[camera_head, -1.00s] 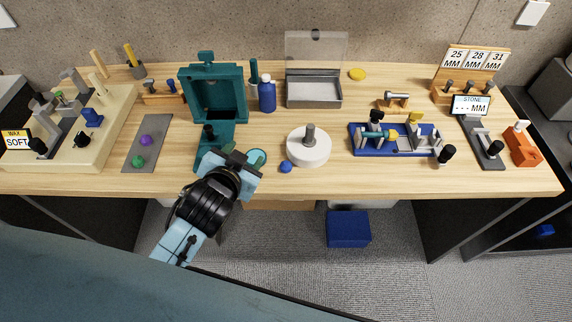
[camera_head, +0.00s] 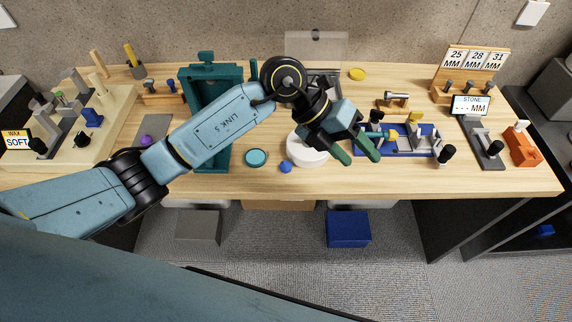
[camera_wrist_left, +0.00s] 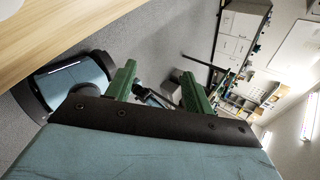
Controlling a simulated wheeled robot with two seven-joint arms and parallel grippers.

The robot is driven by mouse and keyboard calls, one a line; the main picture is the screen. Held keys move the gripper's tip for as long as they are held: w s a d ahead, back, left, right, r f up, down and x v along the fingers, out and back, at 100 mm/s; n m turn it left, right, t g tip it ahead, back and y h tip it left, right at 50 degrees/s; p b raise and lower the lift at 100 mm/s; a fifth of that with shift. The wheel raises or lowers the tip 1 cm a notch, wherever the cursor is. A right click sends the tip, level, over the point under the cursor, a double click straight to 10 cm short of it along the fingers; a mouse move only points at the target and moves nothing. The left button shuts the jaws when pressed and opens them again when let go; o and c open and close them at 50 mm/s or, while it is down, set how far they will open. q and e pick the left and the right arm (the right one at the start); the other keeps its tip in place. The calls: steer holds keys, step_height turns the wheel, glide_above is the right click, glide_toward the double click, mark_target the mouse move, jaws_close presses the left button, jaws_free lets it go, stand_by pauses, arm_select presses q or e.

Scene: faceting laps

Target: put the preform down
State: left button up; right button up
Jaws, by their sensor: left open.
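I cannot tell for sure which thing is the preform. A small blue faceted piece (camera_head: 285,167) lies on the table beside the white round lap (camera_head: 305,158). A purple piece (camera_head: 146,139) lies at the left, close to my arm. My left gripper (camera_head: 358,156) is open over the table between the white lap and the blue fixture (camera_head: 405,150). Its green fingers also show in the left wrist view (camera_wrist_left: 158,72), spread apart with nothing held between them. My right gripper is not in view.
A teal round disc (camera_head: 255,157) lies left of the blue piece. An open metal case (camera_head: 316,45) stands behind my arm. A stone readout (camera_head: 471,105) and an orange block (camera_head: 522,146) stand at the right. The table's front strip is mostly clear.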

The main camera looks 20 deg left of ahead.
arm_select(q)
steer(key=w+a+f+y, duration=0.2)
steer(key=w+a+y, duration=0.1)
steer(key=a+y, duration=0.4)
steer(key=n+y, duration=0.1)
steer(key=y, duration=0.2)
glide_above(288, 162)
steer(key=shift+t, duration=0.3)
step_height(288, 162, down, 6)
steer(key=shift+f+b, duration=0.2)
steer(key=shift+b, duration=0.15)
steer(key=shift+w+a+f+b, duration=0.1)
steer(key=shift+f+b, duration=0.05)
steer(key=shift+f, duration=1.45)
steer(key=shift+a+f+b, duration=0.1)
steer(key=shift+f+b, duration=0.05)
steer(key=shift+f, duration=1.4)
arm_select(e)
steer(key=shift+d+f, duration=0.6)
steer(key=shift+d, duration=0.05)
